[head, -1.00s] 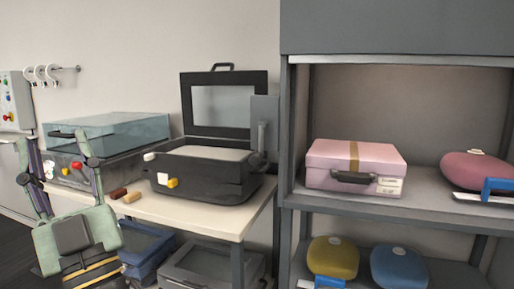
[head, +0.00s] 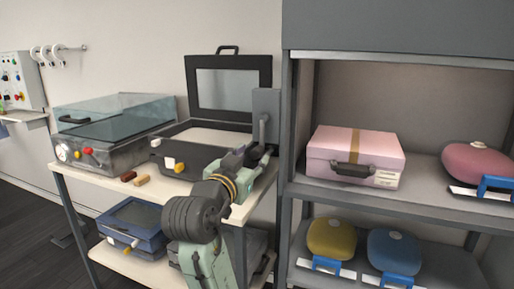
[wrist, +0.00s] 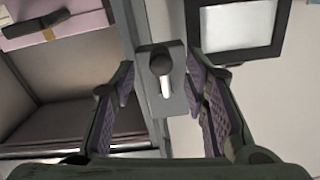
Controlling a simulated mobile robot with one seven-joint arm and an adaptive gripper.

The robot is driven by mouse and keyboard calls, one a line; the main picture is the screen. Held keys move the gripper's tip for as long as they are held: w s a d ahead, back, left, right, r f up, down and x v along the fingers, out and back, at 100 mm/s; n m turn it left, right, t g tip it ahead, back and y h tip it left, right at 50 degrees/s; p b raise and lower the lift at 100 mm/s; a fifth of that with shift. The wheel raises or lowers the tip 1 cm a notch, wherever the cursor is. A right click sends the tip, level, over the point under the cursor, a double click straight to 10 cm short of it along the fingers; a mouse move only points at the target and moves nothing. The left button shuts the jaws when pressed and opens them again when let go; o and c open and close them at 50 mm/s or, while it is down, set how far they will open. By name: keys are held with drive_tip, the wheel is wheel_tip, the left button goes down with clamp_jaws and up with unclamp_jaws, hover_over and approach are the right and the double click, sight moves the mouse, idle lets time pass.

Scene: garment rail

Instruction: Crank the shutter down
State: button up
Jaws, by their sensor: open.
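The grey shutter (head: 400,28) fills the top of the shelf unit and is mostly rolled up, leaving the two shelves below open. The crank (head: 263,128) has a dark handle on a grey plate at the unit's left post. In the wrist view the crank (wrist: 162,82) shows between my fingers, its knob pointing toward the camera. My gripper (head: 256,152) is open, just in front of and below the crank in the head view. In the wrist view my gripper (wrist: 162,78) has a finger on each side of it, with gaps visible. Whether the crank lies within finger depth is unclear.
A pink case (head: 355,157) and a mauve pouch (head: 477,162) lie on the upper shelf. Yellow (head: 331,238) and blue (head: 394,250) pouches lie below. A black open-lidded case (head: 228,98) and a glass-lidded box (head: 115,125) stand on the table left of the crank.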

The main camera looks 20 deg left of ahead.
sight(254, 155)
drive_tip(key=w+p, duration=0.1)
drive_tip(key=w, duration=0.4)
clamp_jaws()
idle(0.5)
idle(0.4)
